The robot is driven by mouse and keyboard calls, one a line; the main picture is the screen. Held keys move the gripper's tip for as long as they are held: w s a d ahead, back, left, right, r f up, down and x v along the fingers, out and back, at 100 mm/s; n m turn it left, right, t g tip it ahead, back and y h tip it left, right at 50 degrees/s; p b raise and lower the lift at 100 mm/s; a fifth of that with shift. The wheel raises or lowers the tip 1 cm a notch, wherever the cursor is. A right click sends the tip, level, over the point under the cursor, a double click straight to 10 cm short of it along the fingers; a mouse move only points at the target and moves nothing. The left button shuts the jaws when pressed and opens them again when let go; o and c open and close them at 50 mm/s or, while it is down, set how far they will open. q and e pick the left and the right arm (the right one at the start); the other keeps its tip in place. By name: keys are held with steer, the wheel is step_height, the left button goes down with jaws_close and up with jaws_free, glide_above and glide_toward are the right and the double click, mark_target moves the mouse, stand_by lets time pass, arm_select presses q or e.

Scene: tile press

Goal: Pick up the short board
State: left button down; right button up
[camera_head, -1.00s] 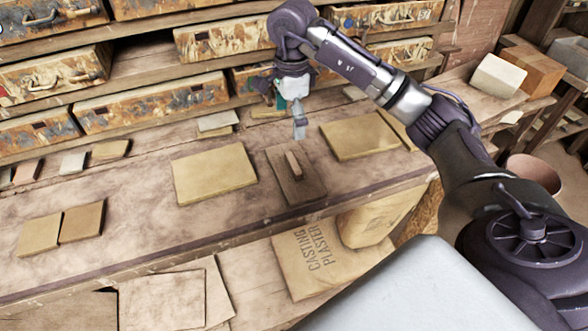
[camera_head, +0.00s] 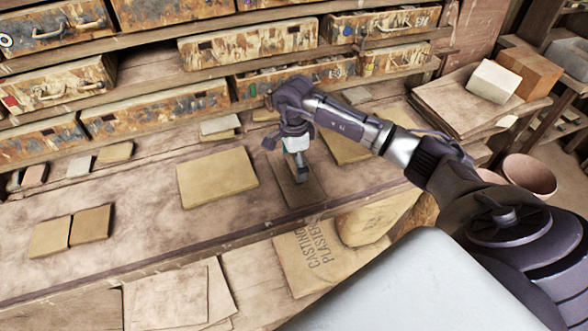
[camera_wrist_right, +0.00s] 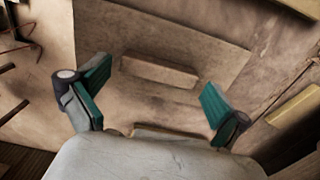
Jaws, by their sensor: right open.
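A flat brown board (camera_head: 313,196) lies on the workbench with a short raised wooden bar across its middle. I take this as the short board. In the wrist view the board (camera_wrist_right: 195,38) lies below the gripper, and its bar (camera_wrist_right: 158,72) shows between the fingers. In the head view my right gripper (camera_head: 301,175) hangs pointing down over the board and hides most of the bar. Its green-padded fingers are spread apart with nothing held. Whether the fingertips touch the board cannot be told. My left gripper is not in view.
A yellowish slab (camera_head: 217,177) lies left of the board, and another slab (camera_head: 346,150) lies right of it, partly behind my arm. Two small tiles (camera_head: 70,231) lie further left. Drawers (camera_head: 158,108) line the back. A casting plaster bag (camera_head: 312,256) is below the bench edge.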

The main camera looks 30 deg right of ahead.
steer(key=shift+f, duration=0.35)
steer(key=c, duration=0.9)
steer(key=shift+c, duration=0.7)
steer(key=shift+r, duration=0.15)
